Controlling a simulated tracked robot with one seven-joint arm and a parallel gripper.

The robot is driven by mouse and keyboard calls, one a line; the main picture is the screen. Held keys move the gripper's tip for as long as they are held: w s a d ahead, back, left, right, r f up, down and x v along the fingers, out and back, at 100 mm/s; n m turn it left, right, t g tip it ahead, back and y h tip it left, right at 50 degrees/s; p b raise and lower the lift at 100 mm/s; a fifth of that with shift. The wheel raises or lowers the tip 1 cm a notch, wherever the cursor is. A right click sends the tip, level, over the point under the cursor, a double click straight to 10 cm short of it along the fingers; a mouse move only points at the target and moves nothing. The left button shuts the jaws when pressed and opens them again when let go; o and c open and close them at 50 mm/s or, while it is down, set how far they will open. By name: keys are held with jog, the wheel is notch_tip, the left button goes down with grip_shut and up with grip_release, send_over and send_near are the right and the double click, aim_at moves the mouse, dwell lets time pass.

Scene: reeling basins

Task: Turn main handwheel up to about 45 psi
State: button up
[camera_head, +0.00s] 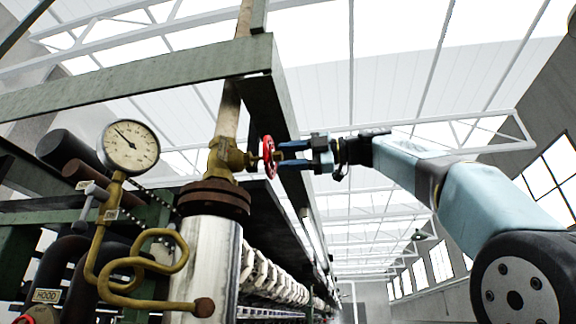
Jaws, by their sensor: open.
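The red handwheel (268,157) sits on the right side of a brass valve (229,158) and shows nearly edge-on. My gripper (281,154) comes in from the right at the wheel's height. Its two blue fingers are open, one above the other, with their tips at the wheel's right side. I cannot tell whether they touch the rim. A round white-faced pressure gauge (129,147) stands left of the valve. Its dark needle points to the upper left; the numerals are too small to read.
A coiled brass pipe (143,262) runs below the gauge to the silvery vertical pipe (210,265). A dark green beam (135,85) crosses above the valve. A smaller lever valve (92,199) and a "HOOD" tag (47,296) are at left. Open air surrounds my arm at right.

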jog(key=m, duration=0.5)
jog(key=d+m, duration=0.1)
jog(key=m, duration=0.5)
jog(key=d+m, duration=0.1)
jog(key=m, duration=0.5)
jog(key=shift+s, duration=0.2)
dwell(0.3)
jog(key=shift+a, duration=0.1)
jog(key=a, duration=0.3)
jog(key=shift+w, duration=0.2)
jog(key=shift+d, duration=0.1)
